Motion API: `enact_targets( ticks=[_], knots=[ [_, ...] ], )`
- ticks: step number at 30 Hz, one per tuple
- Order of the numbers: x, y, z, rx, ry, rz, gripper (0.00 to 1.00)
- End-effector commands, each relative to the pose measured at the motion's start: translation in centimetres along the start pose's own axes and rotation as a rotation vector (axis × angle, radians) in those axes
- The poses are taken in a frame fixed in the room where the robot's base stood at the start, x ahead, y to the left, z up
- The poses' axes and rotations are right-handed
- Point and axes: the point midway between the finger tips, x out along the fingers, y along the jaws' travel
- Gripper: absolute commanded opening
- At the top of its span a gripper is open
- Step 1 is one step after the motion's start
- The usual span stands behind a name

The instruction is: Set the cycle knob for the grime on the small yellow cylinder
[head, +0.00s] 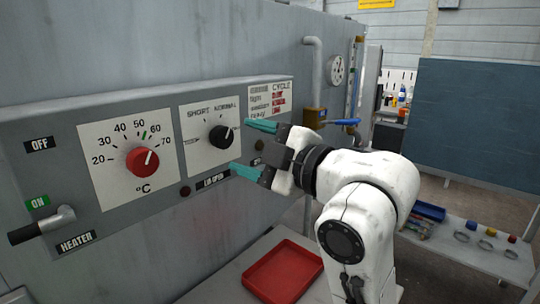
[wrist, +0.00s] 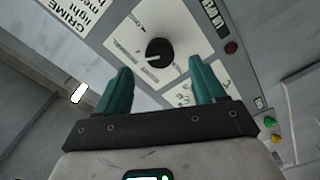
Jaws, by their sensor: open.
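The black cycle knob (head: 221,138) sits on a white plate of the grey panel; it also shows in the wrist view (wrist: 159,53). The plate reads SHORT and NORMAL; other wording is too small. The knob's white mark appears to point up and right in the head view. My gripper (head: 243,147) is open, its teal fingers apart in front of the plate, just right of the knob. In the wrist view the fingertips (wrist: 160,66) lie either side below the knob, touching nothing visible. A small yellowish cylinder (head: 490,232) stands on the low table at right; its grime cannot be made out.
A red temperature knob (head: 142,161) and a heater lever (head: 42,226) are left on the panel. A cycle chart (head: 270,98) is upper right. A red tray (head: 284,272) lies below. The table (head: 465,257) holds a blue tray, rings and other small cylinders.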

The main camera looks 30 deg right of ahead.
Motion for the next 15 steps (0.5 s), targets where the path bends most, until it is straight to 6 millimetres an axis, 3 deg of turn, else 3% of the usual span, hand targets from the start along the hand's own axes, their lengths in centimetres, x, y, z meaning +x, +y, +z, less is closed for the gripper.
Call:
enact_targets(
  ticks=[3, 15],
  knots=[
    [-2.7, -0.1, 0.1, -0.001, 0.0, 0.004, 0.69],
    [-4.3, -0.3, 0.3, -0.001, 0.001, 0.002, 0.69]
  ],
)
